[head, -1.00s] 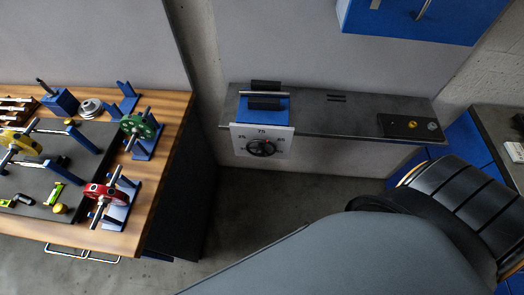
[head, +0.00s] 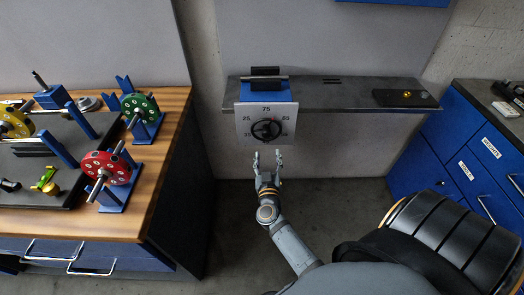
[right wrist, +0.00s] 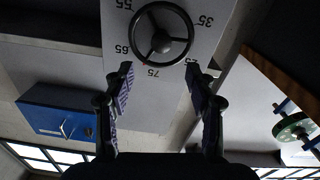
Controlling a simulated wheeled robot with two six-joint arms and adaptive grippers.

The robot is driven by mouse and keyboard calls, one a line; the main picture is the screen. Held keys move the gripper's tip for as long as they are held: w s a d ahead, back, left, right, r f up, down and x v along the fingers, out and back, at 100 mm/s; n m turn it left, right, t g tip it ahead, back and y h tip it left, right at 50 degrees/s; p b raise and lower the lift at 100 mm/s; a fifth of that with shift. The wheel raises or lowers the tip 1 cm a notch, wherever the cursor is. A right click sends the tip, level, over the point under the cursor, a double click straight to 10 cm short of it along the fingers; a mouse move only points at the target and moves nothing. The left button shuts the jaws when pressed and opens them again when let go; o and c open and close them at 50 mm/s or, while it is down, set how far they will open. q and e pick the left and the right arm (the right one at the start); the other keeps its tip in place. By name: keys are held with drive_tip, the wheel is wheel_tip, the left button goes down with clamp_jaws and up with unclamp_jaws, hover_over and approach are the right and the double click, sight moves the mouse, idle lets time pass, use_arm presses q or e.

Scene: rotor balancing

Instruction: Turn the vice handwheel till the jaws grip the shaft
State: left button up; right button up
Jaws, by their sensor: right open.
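The blue vice (head: 288,97) stands on the grey wall shelf. A silver shaft (head: 250,78) lies between its two black jaws (head: 265,71). I cannot tell whether the jaws touch it. The black handwheel (head: 266,130) is on the vice's pale numbered front plate (head: 284,110). It also shows large and upside down in the right wrist view (right wrist: 161,34). My right gripper (head: 267,155) is open and empty, just below and in front of the handwheel. In the right wrist view its fingers (right wrist: 158,72) are spread below the wheel, apart from it. My left gripper is not in view.
A wooden bench (head: 175,125) on the left holds a red rotor (head: 106,168), a green rotor (head: 138,106) and a yellow rotor (head: 14,124). A black tray (head: 405,98) lies on the shelf's right end. Blue drawers (head: 470,150) stand at right. The floor below the shelf is clear.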

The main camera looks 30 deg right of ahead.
sight(266, 135)
drive_tip(key=b+x, duration=0.1)
drive_tip(key=x, duration=0.8)
drive_tip(key=shift+w+d, duration=0.1)
drive_tip(key=shift+w, duration=0.3)
drive_tip(key=shift+w+d, duration=0.2)
drive_tip(key=shift+w, duration=0.1)
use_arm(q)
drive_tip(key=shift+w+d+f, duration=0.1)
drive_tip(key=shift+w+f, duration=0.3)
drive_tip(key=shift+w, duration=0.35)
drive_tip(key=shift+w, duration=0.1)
use_arm(e)
drive_tip(key=c, duration=1.2)
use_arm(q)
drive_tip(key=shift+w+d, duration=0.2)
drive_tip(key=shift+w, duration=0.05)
use_arm(e)
drive_tip(key=shift+o, duration=0.2)
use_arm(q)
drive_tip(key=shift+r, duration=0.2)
